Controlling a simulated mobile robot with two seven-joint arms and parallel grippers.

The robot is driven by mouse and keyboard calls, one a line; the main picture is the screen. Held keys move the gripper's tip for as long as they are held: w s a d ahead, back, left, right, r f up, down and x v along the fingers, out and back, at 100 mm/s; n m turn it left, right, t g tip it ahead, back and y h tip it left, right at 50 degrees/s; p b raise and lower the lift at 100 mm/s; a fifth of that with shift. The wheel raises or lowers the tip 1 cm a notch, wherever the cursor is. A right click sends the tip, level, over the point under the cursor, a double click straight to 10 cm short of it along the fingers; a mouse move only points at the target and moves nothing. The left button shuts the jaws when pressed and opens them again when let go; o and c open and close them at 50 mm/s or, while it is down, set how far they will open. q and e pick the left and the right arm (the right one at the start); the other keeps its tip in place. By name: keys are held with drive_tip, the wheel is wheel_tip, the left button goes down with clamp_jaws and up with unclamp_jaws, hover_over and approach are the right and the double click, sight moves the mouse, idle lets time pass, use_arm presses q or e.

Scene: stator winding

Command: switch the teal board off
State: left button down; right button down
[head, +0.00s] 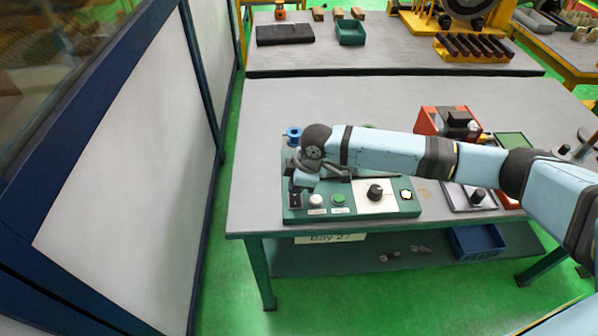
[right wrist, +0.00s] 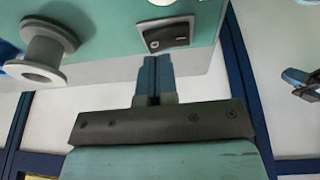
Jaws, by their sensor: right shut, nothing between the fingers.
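The teal board (head: 407,208) lies near the front edge of the grey table in the head view. It carries a white button (head: 316,201), a green button (head: 339,198) and a black knob (head: 375,192) on a white plate. A black rocker switch (right wrist: 166,35) with a white ring mark shows on the board in the right wrist view; I cannot tell which side is pressed. My right gripper (right wrist: 155,62) is shut and empty, its tips close beside the switch's edge; contact is unclear. In the head view my right arm hides part of the board. My left gripper is not in view.
A red box (head: 447,121) and a panel with a black knob (head: 477,195) are to the right. A grey flanged post (right wrist: 42,57) is left of the switch in the wrist view. The table's left side is clear.

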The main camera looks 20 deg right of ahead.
drive_tip(key=shift+f, duration=0.65)
drive_tip(key=shift+w, duration=0.1)
drive_tip(key=shift+w+d+f+g+p, duration=0.15)
drive_tip(key=shift+g+p, duration=0.15)
drive_tip(key=shift+p, duration=0.25)
drive_tip(key=shift+f, duration=0.2)
drive_tip(key=shift+r, duration=0.1)
drive_tip(key=shift+s+a+r+p, duration=0.15)
drive_tip(key=shift+s+a+p, duration=0.15)
drive_tip(key=shift+s+p, duration=0.5)
